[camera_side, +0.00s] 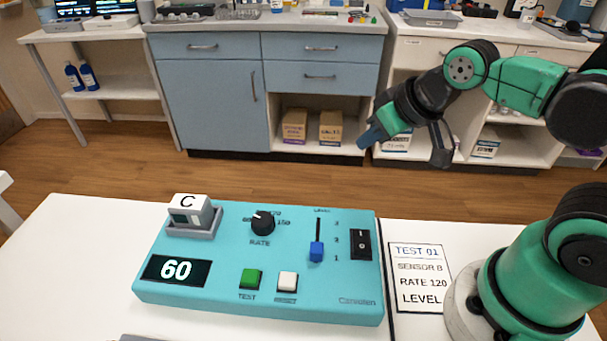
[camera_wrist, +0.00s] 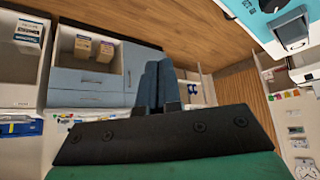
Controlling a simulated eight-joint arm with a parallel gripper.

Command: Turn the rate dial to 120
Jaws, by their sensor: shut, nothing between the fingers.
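The black rate dial (camera_side: 262,222) sits at the upper middle of the turquoise console (camera_side: 215,290), above the word RATE. Its small numbers run around its top; 150 is on the right, and its pale mark seems to point up and left. The display (camera_side: 176,270) reads 60. My gripper (camera_side: 371,139) is raised well behind and above the console, up and right of the dial and touching nothing. In the wrist view its two blue-grey fingers (camera_wrist: 157,75) are together and empty.
On the console are a block marked C (camera_side: 190,212) in a grey dock, a green TEST button (camera_side: 250,279), a white button (camera_side: 287,281), a blue slider (camera_side: 316,251) and a black switch (camera_side: 360,244). A card (camera_side: 418,277) reading RATE 120 lies right. Space above the console is clear.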

